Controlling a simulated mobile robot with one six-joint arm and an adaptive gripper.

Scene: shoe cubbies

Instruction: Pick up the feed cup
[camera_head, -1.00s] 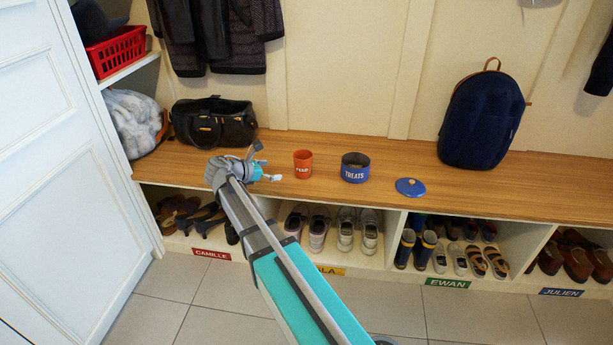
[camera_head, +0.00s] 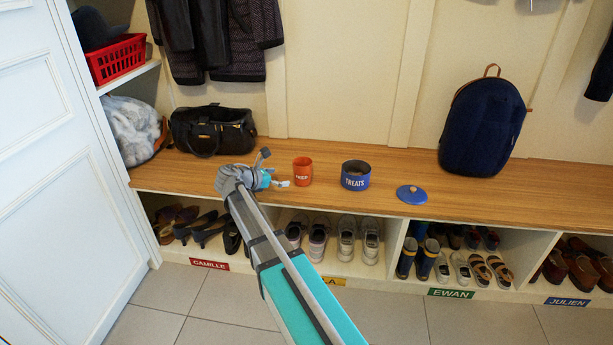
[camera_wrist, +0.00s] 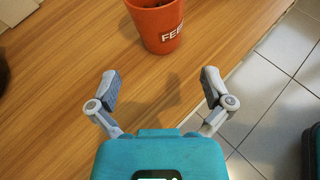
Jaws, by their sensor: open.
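The orange feed cup (camera_head: 302,171) stands upright on the wooden bench, left of the blue treats tin. It also shows at the top of the wrist view (camera_wrist: 157,22), with part of its white lettering visible and its upper rim cut off by the frame. My gripper (camera_head: 275,168) is just left of the cup in the head view. In the wrist view my gripper (camera_wrist: 158,88) has its two fingers spread wide with nothing between them. The cup is beyond the fingertips, apart from them and roughly centred between them.
The blue treats tin (camera_head: 355,175) and its blue lid (camera_head: 411,195) are to the right on the bench (camera_head: 480,193). A black handbag (camera_head: 213,131) is on the left, behind my gripper. A navy backpack (camera_head: 482,125) stands at right. Shoes fill the cubbies below.

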